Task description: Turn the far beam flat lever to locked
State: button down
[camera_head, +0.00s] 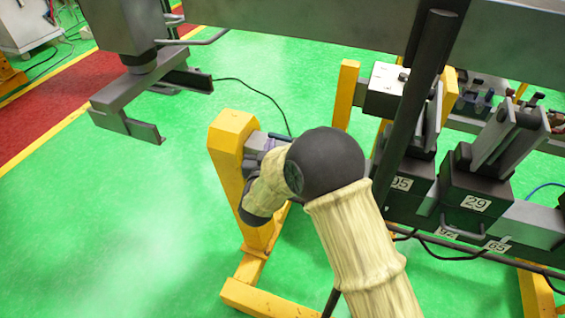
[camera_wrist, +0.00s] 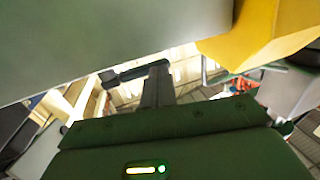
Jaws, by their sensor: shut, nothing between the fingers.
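I cannot surely pick out the far beam flat lever. In the wrist view, a dark flat bar (camera_wrist: 125,73) lies across a grey upright piece that looks like my shut fingers (camera_wrist: 158,85). I cannot tell whether they touch. The green gripper housing fills the bottom of that view. A long grey beam (camera_head: 300,20) crosses the top of the head view, and a large pale grey surface covers the upper left of the wrist view.
Dark numbered blocks (camera_head: 480,202) with upright plates stand on a rail at the right. A grey hanging bracket (camera_head: 130,105) is at upper left. A yellow part (camera_wrist: 260,35) is close at upper right in the wrist view. Green floor (camera_head: 100,220) is clear at left.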

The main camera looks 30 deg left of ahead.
jog(key=shift+w+a+b, duration=0.2)
jog(key=shift+a+b, duration=0.1)
jog(key=shift+w+r, duration=0.1)
dwell(0.3)
jog(key=s+a+b+v, duration=0.1)
jog(key=a+b+v, duration=0.2)
jog(key=v, duration=1)
jog(key=shift+s+b, duration=0.3)
jog(key=shift+s, duration=0.15)
jog(key=shift+w+d, duration=0.1)
jog(key=shift+w, duration=0.05)
jog(key=shift+s, duration=0.45)
